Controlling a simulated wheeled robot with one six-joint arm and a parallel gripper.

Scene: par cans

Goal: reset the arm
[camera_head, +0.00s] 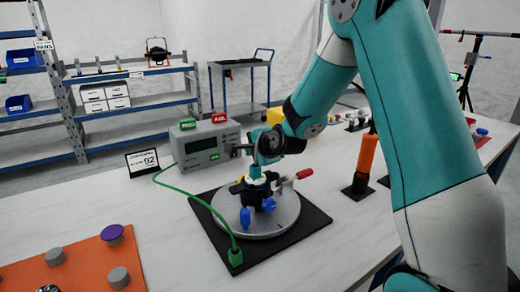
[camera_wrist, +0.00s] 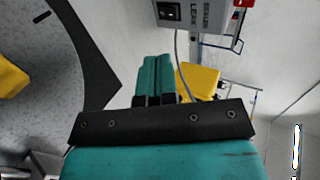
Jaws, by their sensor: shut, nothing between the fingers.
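My gripper (camera_wrist: 153,62) shows in the wrist view as two teal fingers side by side, shut with nothing between them. In the head view my arm comes down from the upper right, and its wrist is bent over the round grey turntable (camera_head: 285,217). My wrist partly hides the fixture. I cannot tell in the head view whether my gripper touches it.
A grey meter box (camera_head: 200,145) stands behind the turntable, with a green cable (camera_head: 190,196) looping left. An orange cylinder (camera_head: 367,153) stands upright to the right. An orange mat (camera_head: 82,270) with round knobs lies front left. Shelves (camera_head: 140,103) stand behind.

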